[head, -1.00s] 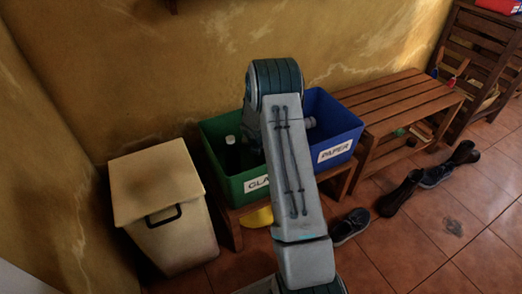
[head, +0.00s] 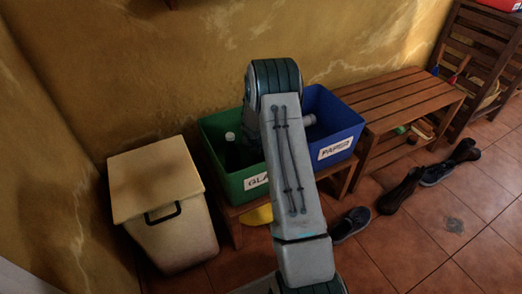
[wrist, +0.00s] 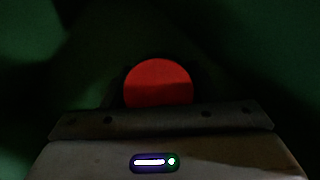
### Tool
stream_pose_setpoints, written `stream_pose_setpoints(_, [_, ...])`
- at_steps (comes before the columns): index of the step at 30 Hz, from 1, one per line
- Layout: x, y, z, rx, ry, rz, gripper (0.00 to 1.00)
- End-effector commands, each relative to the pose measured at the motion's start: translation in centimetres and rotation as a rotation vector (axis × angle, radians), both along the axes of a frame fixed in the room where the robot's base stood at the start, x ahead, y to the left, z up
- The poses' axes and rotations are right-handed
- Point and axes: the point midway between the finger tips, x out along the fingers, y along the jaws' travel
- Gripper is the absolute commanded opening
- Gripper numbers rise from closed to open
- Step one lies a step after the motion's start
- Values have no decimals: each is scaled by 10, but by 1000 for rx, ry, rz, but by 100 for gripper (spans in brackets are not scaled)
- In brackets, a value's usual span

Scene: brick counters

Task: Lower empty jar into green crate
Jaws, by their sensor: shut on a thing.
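The green crate (head: 219,183), labelled as glass, stands on a low wooden bench against the wall. A dark bottle with a pale cap (head: 230,137) stands in it. My arm covers the crate's right part and hides my gripper in the head view. In the wrist view my gripper (wrist: 158,112) is low among dark green surfaces, which look like the crate's inside. A round red top (wrist: 158,82), which I take to be the jar's lid, sits right at the gripper, which is shut on it. The jar's body and its base are hidden.
The blue crate (head: 345,138), labelled PAPER, stands directly right of the green one with a grey item (head: 309,120) inside. A lidded cream bin (head: 172,234) is at the left. A slatted bench (head: 398,96) and shoes (head: 351,222) are at the right.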

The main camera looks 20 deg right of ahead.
Motion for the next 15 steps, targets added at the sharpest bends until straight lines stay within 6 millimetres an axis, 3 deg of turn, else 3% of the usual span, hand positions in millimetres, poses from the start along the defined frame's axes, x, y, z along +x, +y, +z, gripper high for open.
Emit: stream_pose_setpoints(15, [0, 0, -8, 0, -1, 0, 27])
